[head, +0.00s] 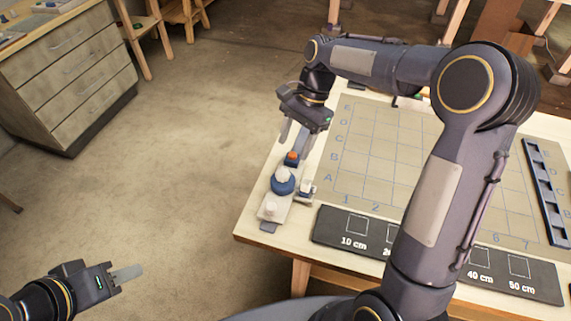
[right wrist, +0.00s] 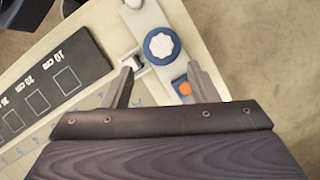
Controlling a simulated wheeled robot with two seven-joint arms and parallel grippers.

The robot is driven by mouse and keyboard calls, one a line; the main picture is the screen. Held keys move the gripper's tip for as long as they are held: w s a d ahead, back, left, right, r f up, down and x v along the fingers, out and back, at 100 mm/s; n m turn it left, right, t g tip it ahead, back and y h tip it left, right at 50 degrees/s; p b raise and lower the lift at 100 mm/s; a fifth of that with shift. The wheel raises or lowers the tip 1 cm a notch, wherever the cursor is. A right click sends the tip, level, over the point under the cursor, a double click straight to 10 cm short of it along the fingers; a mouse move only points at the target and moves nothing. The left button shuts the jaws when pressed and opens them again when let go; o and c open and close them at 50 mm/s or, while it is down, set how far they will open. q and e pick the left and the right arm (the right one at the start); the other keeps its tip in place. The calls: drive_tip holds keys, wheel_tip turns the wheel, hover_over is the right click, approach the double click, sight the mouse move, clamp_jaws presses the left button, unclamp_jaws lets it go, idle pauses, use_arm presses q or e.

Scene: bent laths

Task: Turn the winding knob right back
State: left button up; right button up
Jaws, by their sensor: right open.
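A grey plate (head: 268,216) lies along the table's left edge. On it, a white fluted knob (head: 283,175) sits on a round blue base; this looks like the winding knob and also shows in the right wrist view (right wrist: 161,45). A smaller pale knob (head: 271,208) is at the plate's near end. An orange button (head: 291,155) on a blue block is at the far end. My right gripper (head: 294,138) is open and empty, pointing down above the plate's far end, apart from the knob. My left gripper (head: 128,273) is out over the floor; its finger gap cannot be made out.
A small grey-white fitting (head: 306,188) stands beside the knob. A black board (head: 345,232) with centimetre labels lies along the table's front, beside a lettered grid (head: 375,145). A dark slotted rail (head: 545,190) is at the right. A drawer cabinet (head: 75,75) stands far left. Floor between is clear.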

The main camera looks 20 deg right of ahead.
sight(283, 172)
drive_tip(key=x, duration=0.8)
drive_tip(key=shift+w+a, duration=0.1)
drive_tip(key=c, duration=1)
drive_tip(key=shift+p, duration=0.3)
